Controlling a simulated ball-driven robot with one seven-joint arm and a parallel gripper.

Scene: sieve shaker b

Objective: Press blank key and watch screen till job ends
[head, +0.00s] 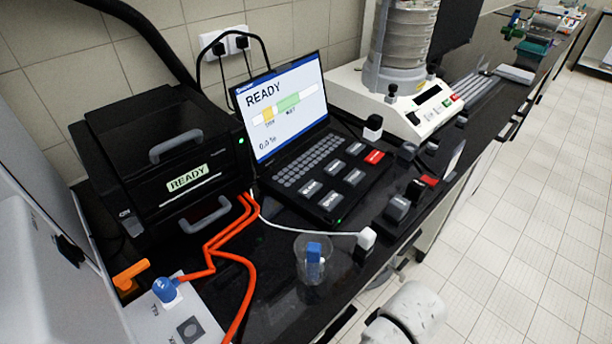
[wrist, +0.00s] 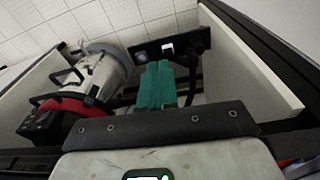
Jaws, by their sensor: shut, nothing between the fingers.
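The laptop-like console (head: 300,150) stands on the black bench in the head view. Its screen (head: 283,105) reads READY, with a bar in yellow and green segments and a small value below. Several large grey keys and one red key (head: 374,157) sit right of its small keys. Their labels are too small to read surely, so I cannot tell which is the blank key. My gripper (wrist: 157,70) shows in the wrist view with its teal fingers shut and empty, away from the console. In the head view only part of my white arm shows at the bottom.
A black box-shaped instrument (head: 165,165) with a READY display is left of the console. A sieve shaker (head: 400,95) stands behind right. A clear beaker (head: 311,268) holding a blue item, orange tubes (head: 222,240) and a white cable lie in front. Tiled floor is open at right.

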